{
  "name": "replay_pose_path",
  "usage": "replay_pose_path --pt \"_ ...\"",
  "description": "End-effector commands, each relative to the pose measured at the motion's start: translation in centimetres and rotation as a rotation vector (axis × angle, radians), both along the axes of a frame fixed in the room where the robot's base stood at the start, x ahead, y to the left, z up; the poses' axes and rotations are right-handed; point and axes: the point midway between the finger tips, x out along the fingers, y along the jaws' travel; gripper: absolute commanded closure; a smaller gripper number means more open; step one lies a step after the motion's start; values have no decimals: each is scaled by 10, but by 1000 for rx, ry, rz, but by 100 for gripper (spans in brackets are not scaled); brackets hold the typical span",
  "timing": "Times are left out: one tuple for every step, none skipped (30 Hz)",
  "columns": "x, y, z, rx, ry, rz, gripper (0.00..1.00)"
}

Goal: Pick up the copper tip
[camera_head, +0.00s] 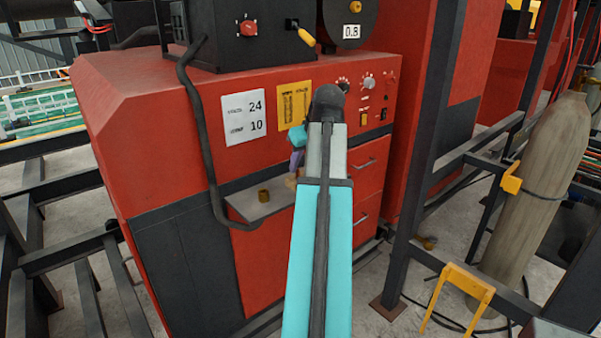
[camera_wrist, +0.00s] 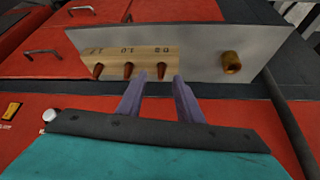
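Three small copper tips stand in a row on a light wooden block (camera_wrist: 145,55) in the wrist view: a left one (camera_wrist: 98,71), a middle one (camera_wrist: 128,71) and a right one (camera_wrist: 161,71). The block carries upside-down number markings. My gripper (camera_wrist: 159,80) is open, its two purple fingers apart, with the right tip seen between the fingertips. I cannot tell how far the fingers are from it. In the head view my gripper (camera_head: 296,160) is above the block (camera_head: 291,181), mostly hidden by my arm; the tips cannot be made out there.
The block sits on a grey shelf (camera_head: 243,205) on the front of a red machine (camera_head: 150,140). A brass cup (camera_head: 264,195) stands on the shelf beside it, also in the wrist view (camera_wrist: 231,62). A black cable (camera_head: 205,150) hangs at the shelf's left. Drawers (camera_head: 368,180) are at right.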

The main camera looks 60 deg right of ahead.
Motion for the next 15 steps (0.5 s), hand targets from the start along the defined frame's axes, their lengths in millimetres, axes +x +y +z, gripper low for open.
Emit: replay_pose_path --pt "2 0 -3 3 2 1 67" --pt "3 -1 -6 2 1 0 67" --pt "5 -2 -9 1 0 0 67" --pt "6 -3 -11 1 0 0 67" --pt "7 -3 -13 1 0 0 67" --pt "8 -4 -16 2 1 0 67" --pt "9 -4 -17 2 1 0 67" --pt "9 -5 -18 2 1 0 67" --pt "10 -5 -19 1 0 0 67" --pt "10 -5 -20 0 1 0 67" --pt "10 -5 -20 0 0 0 67" --pt "11 -5 -21 0 0 0 67" --pt "11 -5 -21 0 0 1 67" --pt "11 -6 -21 0 0 1 67" --pt "11 -5 -21 0 0 1 67"
